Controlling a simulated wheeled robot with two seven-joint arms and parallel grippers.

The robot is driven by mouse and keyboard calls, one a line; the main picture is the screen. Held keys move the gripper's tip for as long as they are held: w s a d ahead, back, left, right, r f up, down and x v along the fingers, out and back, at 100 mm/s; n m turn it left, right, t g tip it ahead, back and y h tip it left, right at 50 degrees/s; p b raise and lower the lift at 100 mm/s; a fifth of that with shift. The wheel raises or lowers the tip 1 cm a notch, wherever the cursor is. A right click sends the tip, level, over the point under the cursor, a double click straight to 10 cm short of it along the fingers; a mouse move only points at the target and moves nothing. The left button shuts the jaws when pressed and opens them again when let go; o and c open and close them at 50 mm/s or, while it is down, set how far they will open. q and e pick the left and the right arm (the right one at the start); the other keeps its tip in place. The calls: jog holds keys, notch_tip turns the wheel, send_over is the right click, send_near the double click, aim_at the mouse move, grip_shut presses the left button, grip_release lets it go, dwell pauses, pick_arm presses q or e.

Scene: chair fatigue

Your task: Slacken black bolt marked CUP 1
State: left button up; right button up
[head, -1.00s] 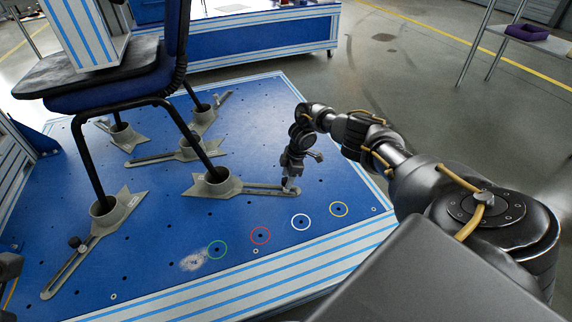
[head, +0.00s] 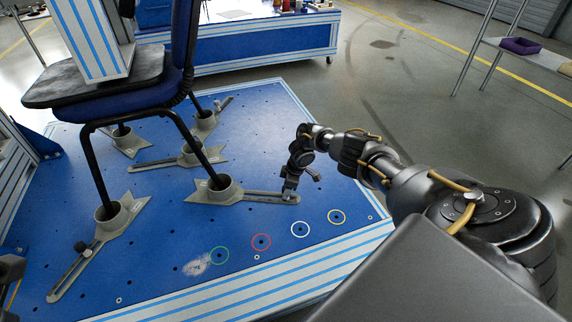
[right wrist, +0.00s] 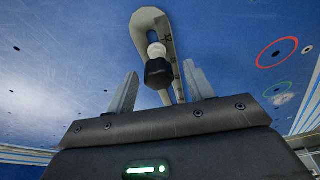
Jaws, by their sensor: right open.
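My right gripper (head: 289,195) points down at the outer end of the grey slotted arm (head: 255,196) of the front right chair cup (head: 216,190). In the right wrist view, a black bolt (right wrist: 158,72) with a pale round tip stands by the slotted arm (right wrist: 150,20). It shows between the two open fingers of the right gripper (right wrist: 160,76), with gaps on both sides. In the head view the gripper hides this bolt. Another black bolt (head: 80,246) sits on the slotted arm of the front left cup (head: 111,215). I cannot read any CUP 1 marking.
A blue chair (head: 110,95) stands with its legs in grey cups on the blue perforated platform (head: 150,240). The chair's legs and seat fill the left side. Floor is free to the right.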

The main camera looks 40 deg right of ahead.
dwell(0.4)
jog(key=shift+a+r+m+p, duration=0.1)
jog(key=shift+r+m+p, duration=0.1)
jog(key=shift+m+p, duration=0.35)
jog(key=m+p, duration=0.2)
jog(key=shift+h+p, duration=0.3)
jog(key=shift+p, duration=0.05)
jog(key=shift+m+t+p, duration=0.3)
jog(key=shift+m+p, duration=0.1)
jog(key=shift+m, duration=0.05)
jog(key=shift+f, duration=0.2)
